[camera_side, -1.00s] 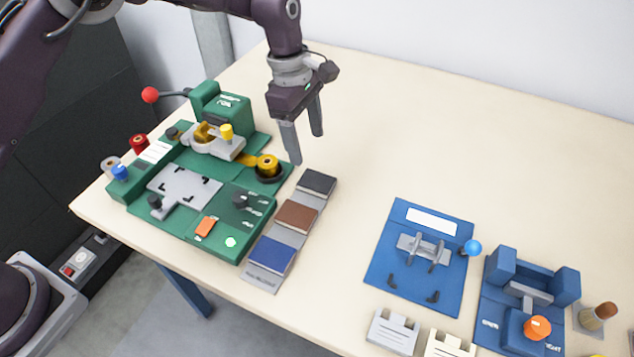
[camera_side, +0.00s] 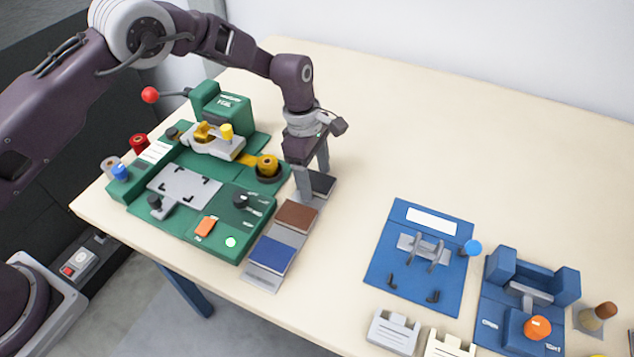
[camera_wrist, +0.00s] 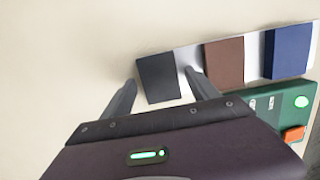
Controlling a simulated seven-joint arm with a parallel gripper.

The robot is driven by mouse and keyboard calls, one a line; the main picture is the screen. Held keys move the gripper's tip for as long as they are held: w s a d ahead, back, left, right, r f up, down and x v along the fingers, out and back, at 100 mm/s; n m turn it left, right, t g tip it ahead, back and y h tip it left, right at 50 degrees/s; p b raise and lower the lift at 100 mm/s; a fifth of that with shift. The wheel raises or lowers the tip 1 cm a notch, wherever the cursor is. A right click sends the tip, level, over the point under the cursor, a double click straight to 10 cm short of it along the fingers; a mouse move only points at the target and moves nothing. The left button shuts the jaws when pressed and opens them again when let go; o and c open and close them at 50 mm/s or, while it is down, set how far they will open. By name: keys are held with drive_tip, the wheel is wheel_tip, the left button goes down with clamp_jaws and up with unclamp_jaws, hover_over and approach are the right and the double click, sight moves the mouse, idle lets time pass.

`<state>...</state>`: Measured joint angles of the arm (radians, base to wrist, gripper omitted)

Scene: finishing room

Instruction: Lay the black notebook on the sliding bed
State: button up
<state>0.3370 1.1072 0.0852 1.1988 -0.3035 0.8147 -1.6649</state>
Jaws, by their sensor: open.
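The black notebook (camera_side: 321,184) lies at the far end of a grey strip, partly hidden behind my fingers in the side view. In the wrist view the notebook (camera_wrist: 159,77) shows whole or nearly so, between my two fingers. My gripper (camera_side: 313,188) is open and points down at the notebook; no grip on it shows. In the wrist view my fingertips (camera_wrist: 160,76) are on either side of it. The sliding bed appears to be the grey plate with black corner marks (camera_side: 184,185) on the green machine. It is bare.
A brown notebook (camera_side: 297,216) and a blue notebook (camera_side: 272,256) lie on the same grey strip (camera_side: 262,280). The green machine (camera_side: 215,243) stands left of the strip. Blue fixtures (camera_side: 392,285) stand to the right. The table behind is clear.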

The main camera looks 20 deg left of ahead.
sight(315, 180)
drive_tip(key=c, duration=1.2)
drive_tip(key=shift+r, duration=3.8)
drive_tip(key=shift+c, duration=0.2)
